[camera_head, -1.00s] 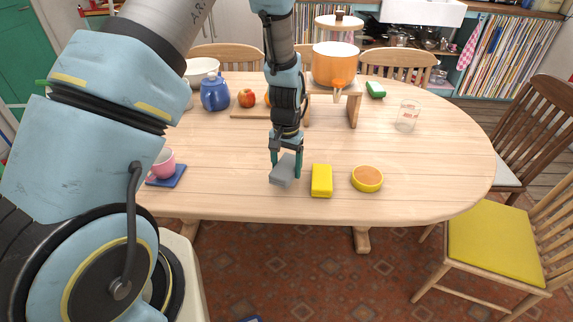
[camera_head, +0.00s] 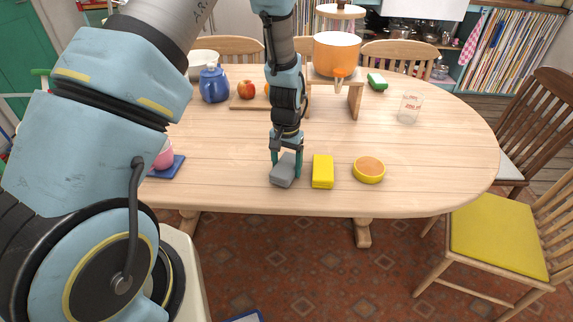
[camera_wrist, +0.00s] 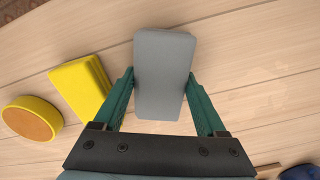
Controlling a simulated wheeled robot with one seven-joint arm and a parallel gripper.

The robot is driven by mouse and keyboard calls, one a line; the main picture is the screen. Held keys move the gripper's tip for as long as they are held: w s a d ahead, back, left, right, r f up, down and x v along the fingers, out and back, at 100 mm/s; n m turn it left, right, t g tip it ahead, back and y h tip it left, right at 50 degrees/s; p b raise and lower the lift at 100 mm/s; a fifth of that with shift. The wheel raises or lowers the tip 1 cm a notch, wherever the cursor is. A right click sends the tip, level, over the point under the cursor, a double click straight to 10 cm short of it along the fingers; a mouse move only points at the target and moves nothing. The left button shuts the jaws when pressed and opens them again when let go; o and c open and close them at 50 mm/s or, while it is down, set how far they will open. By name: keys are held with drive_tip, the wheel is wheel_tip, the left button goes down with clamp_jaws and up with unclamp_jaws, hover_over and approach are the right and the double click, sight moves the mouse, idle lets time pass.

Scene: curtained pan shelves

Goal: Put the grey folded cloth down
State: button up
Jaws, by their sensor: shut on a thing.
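The grey folded cloth (camera_head: 284,171) is a small block shape near the front edge of the wooden table (camera_head: 230,196). My gripper (camera_head: 287,158) points down with its teal fingers on either side of it, shut on it. In the wrist view the cloth (camera_wrist: 162,72) lies between the two fingers (camera_wrist: 160,100) and reaches beyond their tips. It is at or very close to the tabletop; I cannot tell whether it touches.
Just right of the cloth is a yellow block (camera_head: 322,171), then a round yellow-rimmed item (camera_head: 369,170). A pink cup (camera_head: 163,156) on a blue mat (camera_head: 168,170) is to the left. An orange pot (camera_head: 336,53) stands behind. The right tabletop is mostly clear.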

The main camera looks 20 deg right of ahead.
drive_tip(key=shift+f, duration=0.4)
idle(0.4)
drive_tip(key=o, duration=1.4)
wheel_tip(320, 180, up, 11)
drive_tip(key=b, duration=0.3)
drive_tip(key=shift+f, duration=0.1)
clamp_jaws()
idle(0.8)
